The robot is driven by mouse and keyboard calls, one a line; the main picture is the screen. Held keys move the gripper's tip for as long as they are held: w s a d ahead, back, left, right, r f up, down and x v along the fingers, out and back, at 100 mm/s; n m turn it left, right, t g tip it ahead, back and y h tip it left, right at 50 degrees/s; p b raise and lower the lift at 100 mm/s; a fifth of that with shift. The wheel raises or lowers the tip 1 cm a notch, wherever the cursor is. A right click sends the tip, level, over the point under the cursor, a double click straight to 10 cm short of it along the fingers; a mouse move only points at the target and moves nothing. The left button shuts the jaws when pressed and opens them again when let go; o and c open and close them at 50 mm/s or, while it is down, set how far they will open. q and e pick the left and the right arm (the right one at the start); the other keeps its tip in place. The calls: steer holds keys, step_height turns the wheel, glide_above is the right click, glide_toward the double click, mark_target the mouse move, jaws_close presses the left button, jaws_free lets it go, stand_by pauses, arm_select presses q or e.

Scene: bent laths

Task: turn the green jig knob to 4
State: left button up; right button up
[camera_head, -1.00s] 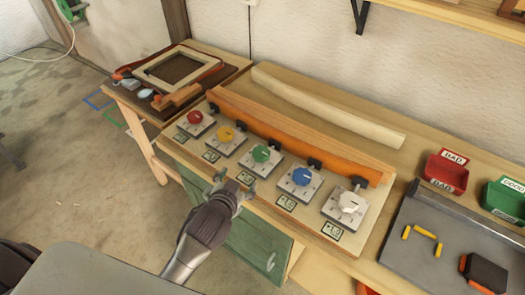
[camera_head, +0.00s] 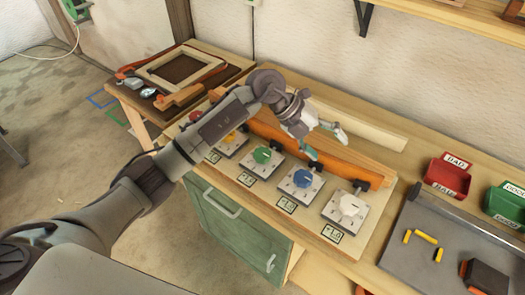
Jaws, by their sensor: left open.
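The green knob (camera_head: 262,155) sits on a pale square plate in the jig's row of knobs. Its white pointer mark and dial figures are too small to read surely. A small label plate (camera_head: 246,180) lies in front of it. My left arm reaches in from the left over the red and yellow knobs. My left gripper (camera_head: 326,142) is open and empty, above the orange bent lath, behind and to the right of the green knob and apart from it. My right gripper is not in view.
Beside the green knob are the yellow knob (camera_head: 229,139), partly behind my arm, the blue knob (camera_head: 302,178) and the white knob (camera_head: 349,205). The orange lath (camera_head: 350,172) runs behind the row. Red (camera_head: 447,177) and green (camera_head: 507,201) bins stand at right.

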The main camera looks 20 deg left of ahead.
arm_select(q)
steer(key=w+a+n+y, duration=0.25)
steer(key=a+y, duration=0.35)
steer(key=a, duration=0.5)
steer(key=r+y, duration=0.2)
steer(key=y, duration=0.1)
glide_above(262, 153)
steer(key=shift+n+g, duration=0.25)
steer(key=shift+g, duration=0.05)
step_height(262, 153, down, 14)
steer(key=p, duration=0.3)
steer(key=shift+r+p, duration=0.1)
steer(key=shift+p, duration=0.25)
